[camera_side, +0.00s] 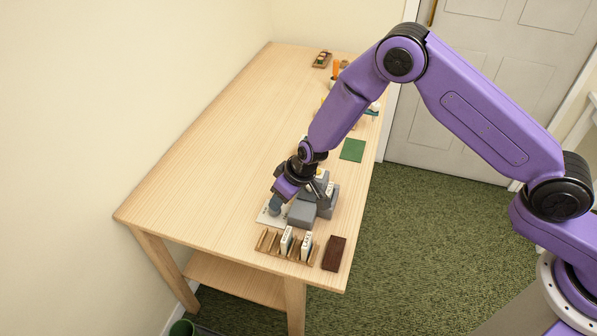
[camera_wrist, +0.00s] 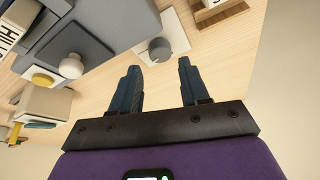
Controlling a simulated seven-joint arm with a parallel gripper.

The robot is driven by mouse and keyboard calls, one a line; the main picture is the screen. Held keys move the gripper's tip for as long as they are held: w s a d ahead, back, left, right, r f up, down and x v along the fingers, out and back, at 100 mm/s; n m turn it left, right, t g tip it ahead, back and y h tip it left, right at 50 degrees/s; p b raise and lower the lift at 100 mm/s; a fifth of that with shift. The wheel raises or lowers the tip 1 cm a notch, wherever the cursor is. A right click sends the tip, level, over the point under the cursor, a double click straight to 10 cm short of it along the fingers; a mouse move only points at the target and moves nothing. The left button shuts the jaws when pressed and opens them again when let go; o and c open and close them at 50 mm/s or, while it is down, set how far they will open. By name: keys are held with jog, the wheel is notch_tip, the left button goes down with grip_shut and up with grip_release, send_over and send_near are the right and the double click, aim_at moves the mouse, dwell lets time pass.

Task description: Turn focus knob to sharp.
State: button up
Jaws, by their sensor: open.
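In the wrist view a grey round knob (camera_wrist: 158,48) stands on a pale flat plate (camera_wrist: 176,30). This looks like the focus knob; its pointer and any sharp mark are too small to read. My gripper (camera_wrist: 157,66) is open and empty, with its two blue fingers spread. The knob appears between and just beyond the fingertips, with no visible contact. In the side view my gripper (camera_side: 276,207) is low over the plate (camera_side: 266,219), beside a grey block-shaped device (camera_side: 303,213), and mostly hides the knob.
The wrist view shows the grey device (camera_wrist: 88,28) with a white round knob (camera_wrist: 71,66) and a yellow button (camera_wrist: 42,80) close by. A wooden rack (camera_side: 268,243) with white slides and a dark brown block (camera_side: 334,253) stand at the near edge. The table's left side is clear.

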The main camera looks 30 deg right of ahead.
jog(key=v, duration=1.2)
jog(key=shift+r, duration=0.4)
jog(key=shift+s, duration=0.1)
jog(key=shift+o, duration=1.4)
jog(key=shift+w+a+r+g+h, duration=0.8)
jog(key=shift+w+a+g, duration=1.05)
jog(key=shift+w, duration=1.55)
jog(key=f, duration=1.7)
jog(key=shift+s+a+f, duration=0.2)
jog(key=shift+a+f, duration=0.05)
jog(key=shift+f, duration=0.15)
jog(key=shift+c, duration=0.2)
jog(key=c, duration=1)
